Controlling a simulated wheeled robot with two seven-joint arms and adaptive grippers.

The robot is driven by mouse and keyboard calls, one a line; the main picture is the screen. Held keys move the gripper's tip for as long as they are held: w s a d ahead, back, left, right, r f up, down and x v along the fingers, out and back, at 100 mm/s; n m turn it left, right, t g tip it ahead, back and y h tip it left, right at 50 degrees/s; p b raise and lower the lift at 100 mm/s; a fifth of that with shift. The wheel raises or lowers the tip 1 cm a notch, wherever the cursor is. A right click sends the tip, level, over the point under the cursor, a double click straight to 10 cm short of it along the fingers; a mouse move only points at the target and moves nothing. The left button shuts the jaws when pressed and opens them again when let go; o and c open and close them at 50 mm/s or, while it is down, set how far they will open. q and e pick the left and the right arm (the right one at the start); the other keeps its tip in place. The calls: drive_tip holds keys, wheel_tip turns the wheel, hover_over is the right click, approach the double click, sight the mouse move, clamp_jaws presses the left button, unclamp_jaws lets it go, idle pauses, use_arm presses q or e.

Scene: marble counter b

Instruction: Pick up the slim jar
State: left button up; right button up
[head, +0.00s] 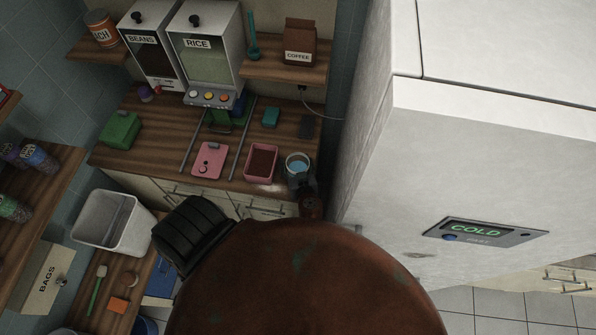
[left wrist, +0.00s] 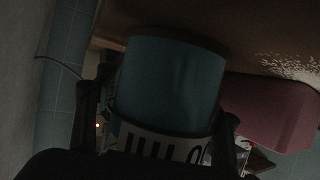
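A round jar (head: 297,165) with a pale rim and a blue top or inside stands at the right end of the wooden counter, beside the fridge. In the left wrist view it is a dark teal cylinder (left wrist: 170,80) with a white, black-lettered label, seen upside down. My left gripper (head: 308,186) is at the jar's near side. In the left wrist view its fingers (left wrist: 160,122) flank the jar, close to its sides; contact is unclear in the dark. I cannot tell whether this is the slim jar. My right gripper is not in view.
A pink bin (head: 262,163) stands just left of the jar; it also shows in the left wrist view (left wrist: 270,110). A pink board (head: 209,160) lies further left. The white fridge (head: 480,150) closes off the right. Bean and rice dispensers (head: 207,45) stand behind.

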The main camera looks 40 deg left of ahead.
use_arm(q)
clamp_jaws()
idle(0.5)
drive_tip(key=shift+r, duration=0.1)
